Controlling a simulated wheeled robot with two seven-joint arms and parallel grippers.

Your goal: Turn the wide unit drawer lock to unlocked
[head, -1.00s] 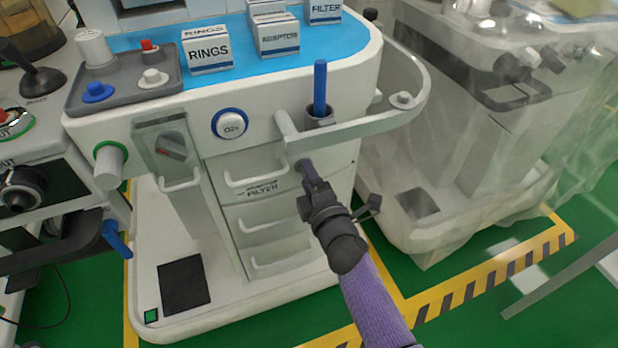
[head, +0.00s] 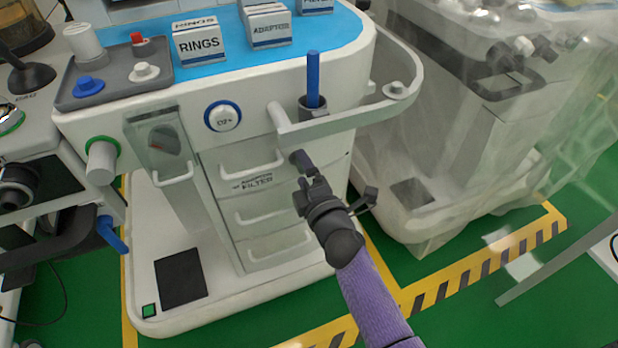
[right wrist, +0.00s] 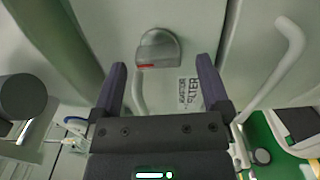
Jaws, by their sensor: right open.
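The wide unit is the white cart with a drawer stack, its top drawer (head: 255,162) labelled "ADAPTOR FILTER" in the head view. The drawer lock (right wrist: 158,48) shows in the right wrist view as a rounded grey knob with a red mark at its lower edge, on the pale front panel. My right gripper (head: 304,160) is at the upper right of the drawer front, and its fingers hide much of that spot in the head view. In the right wrist view, my right gripper (right wrist: 161,66) is open and empty, its two fingers apart below the lock. Contact is not visible.
A white rail (head: 345,124) curves out above my right gripper, with a blue rod (head: 313,80) in a holder beside it. A plastic-covered cart (head: 455,140) stands to the right. Boxes and a grey tray (head: 115,88) sit on top. Green floor (head: 440,325) is free in front.

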